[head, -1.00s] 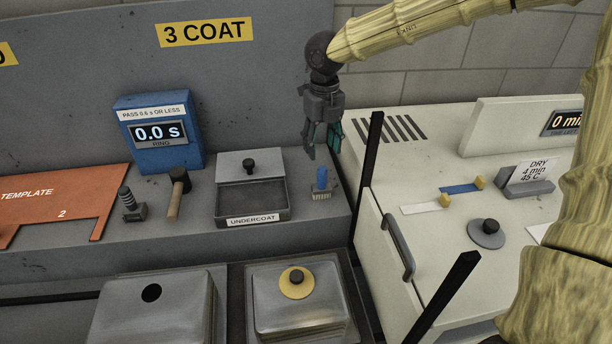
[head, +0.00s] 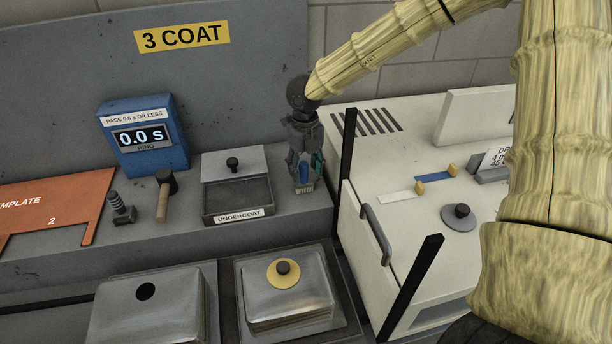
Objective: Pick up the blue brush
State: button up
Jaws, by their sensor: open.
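The fingers are open. A teal part of the gripper shows to the right of the handle. I cannot tell whether a finger touches the brush.
The undercoat tray (head: 238,200) with its knobbed lid is left of the brush. A black post (head: 347,155) and the white dryer cabinet (head: 400,205) are close on the right.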

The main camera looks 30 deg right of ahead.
jog(key=shift+a+f, duration=0.15)
jog(key=shift+f, duration=0.35)
jog(key=shift+w+f, duration=0.5)
jog(key=shift+f, duration=0.15)
jog(key=shift+s+r, duration=0.1)
jog(key=shift+s, duration=0.15)
jog(key=shift+s+r, duration=0.1)
jog(key=shift+c, duration=0.8)
jog(key=shift+w, duration=0.2)
grip_shut()
jog(key=shift+s, duration=0.15)
jog(key=shift+r, duration=0.25)
notch_tip(320, 180, up, 9)
jog(key=b, duration=0.2)
jog(key=shift+r+b, duration=0.2)
jog(key=shift+b, duration=0.2)
